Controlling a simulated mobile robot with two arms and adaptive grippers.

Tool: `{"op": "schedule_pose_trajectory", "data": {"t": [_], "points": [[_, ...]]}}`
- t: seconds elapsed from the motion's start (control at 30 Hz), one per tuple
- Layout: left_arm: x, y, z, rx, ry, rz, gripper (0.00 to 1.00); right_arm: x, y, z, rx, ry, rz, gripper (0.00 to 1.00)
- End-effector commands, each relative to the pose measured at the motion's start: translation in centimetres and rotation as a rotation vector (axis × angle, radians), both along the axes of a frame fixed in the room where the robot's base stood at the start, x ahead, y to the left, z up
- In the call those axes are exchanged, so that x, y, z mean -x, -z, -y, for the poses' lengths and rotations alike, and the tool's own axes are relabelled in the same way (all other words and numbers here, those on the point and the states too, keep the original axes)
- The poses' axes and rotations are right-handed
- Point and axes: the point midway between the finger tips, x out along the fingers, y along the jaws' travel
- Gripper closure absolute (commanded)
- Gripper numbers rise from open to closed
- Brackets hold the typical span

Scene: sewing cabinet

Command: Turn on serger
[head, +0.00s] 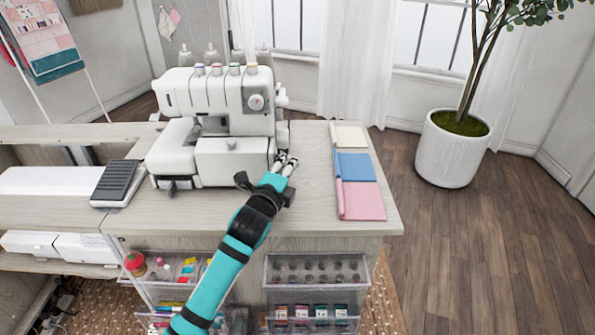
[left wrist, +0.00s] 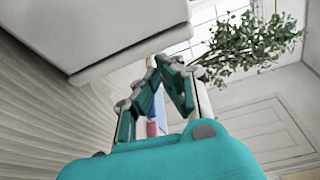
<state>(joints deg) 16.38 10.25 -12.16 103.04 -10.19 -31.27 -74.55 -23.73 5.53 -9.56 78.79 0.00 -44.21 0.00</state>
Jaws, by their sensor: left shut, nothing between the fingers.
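The white serger (head: 222,120) stands on the light wood cabinet top in the head view, with coloured thread knobs along its top and a round dial on its right front. My left gripper (head: 285,161) is shut and empty at the serger's lower right side, just above the cabinet top. In the left wrist view the gripper (left wrist: 168,62) shows its fingers close together beside the serger's pale body (left wrist: 110,30). The serger's right side and its power switch are hidden or too small to tell. My right gripper is not in view.
Folded cream (head: 349,136), blue (head: 357,167) and pink (head: 362,200) fabrics lie on the cabinet top (head: 312,205) right of the gripper. A black foot pedal-like pad (head: 117,181) lies left. Clear drawers (head: 315,270) hang in front. A potted plant (head: 452,148) stands on the floor right.

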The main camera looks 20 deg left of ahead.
Motion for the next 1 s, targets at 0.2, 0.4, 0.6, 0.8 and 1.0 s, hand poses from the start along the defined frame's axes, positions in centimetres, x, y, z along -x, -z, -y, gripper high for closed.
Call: {"op": "schedule_pose_trajectory", "data": {"t": [0.2,0.4,0.6,0.8,1.0], "points": [[0.3,-0.1,-0.8,0.0,0.001,0.0,1.0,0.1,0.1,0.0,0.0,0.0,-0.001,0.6],[0.3,-0.1,-0.8,0.001,0.001,0.0,1.0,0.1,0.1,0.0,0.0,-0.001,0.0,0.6],[0.4,-0.3,-1.2,0.044,-0.001,0.012,1.0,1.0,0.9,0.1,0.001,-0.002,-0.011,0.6],[0.4,-0.3,-1.5,0.078,-0.001,0.023,1.0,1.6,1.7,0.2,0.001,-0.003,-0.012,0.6],[0.4,-0.3,-1.5,0.075,-0.002,0.022,1.0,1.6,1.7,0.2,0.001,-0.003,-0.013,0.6]]}}
